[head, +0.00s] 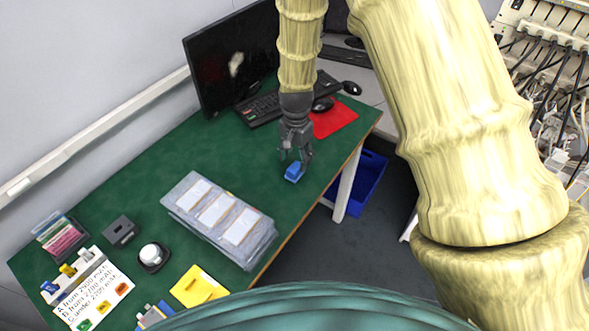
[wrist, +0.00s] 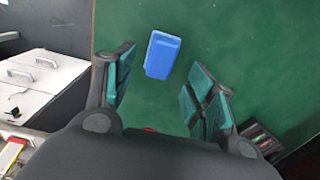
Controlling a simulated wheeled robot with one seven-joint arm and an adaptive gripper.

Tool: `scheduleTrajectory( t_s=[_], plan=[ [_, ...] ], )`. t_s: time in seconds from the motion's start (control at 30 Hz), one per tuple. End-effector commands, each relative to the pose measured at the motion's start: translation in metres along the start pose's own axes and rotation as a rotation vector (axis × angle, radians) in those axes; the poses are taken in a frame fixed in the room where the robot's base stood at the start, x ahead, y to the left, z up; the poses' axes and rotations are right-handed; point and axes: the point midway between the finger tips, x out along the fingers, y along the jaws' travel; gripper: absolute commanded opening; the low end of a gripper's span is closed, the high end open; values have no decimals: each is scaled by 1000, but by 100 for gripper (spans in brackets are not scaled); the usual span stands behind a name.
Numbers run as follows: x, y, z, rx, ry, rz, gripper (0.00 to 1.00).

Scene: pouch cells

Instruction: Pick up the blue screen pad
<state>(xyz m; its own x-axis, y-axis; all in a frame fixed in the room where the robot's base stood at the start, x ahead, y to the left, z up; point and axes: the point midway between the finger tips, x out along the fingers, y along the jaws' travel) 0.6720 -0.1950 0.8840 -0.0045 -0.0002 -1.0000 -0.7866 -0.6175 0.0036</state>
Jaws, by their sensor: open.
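The blue screen pad (head: 293,172) is a small blue block lying on the green table near its right edge. In the wrist view the blue screen pad (wrist: 162,54) lies ahead of the fingertips, between the lines of the two fingers and somewhat nearer the left one. My gripper (head: 296,152) is above the table close to the pad, pointing down. In the wrist view my gripper (wrist: 160,80) is open, with nothing between its fingers. I cannot see any finger touching the pad.
A red mat (head: 334,119) with a mouse, a keyboard (head: 262,108) and a monitor (head: 230,62) stand behind. A stack of clear trays (head: 262,254) lies to the left. A yellow pad (head: 199,287) is at the front. Green table surface around the blue pad is clear.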

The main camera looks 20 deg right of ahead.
Motion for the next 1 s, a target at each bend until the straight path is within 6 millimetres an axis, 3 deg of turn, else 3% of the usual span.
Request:
scheduleTrajectory(
  t_s=[0.27, 0.73, 1.0],
  plan=[
    [9, 0, 0, 1, -1, 0, 55],
    [49, -4, 1, 4, -1, 0, 55],
    [55, -4, 1, 3, 0, -1, 55]
  ],
)
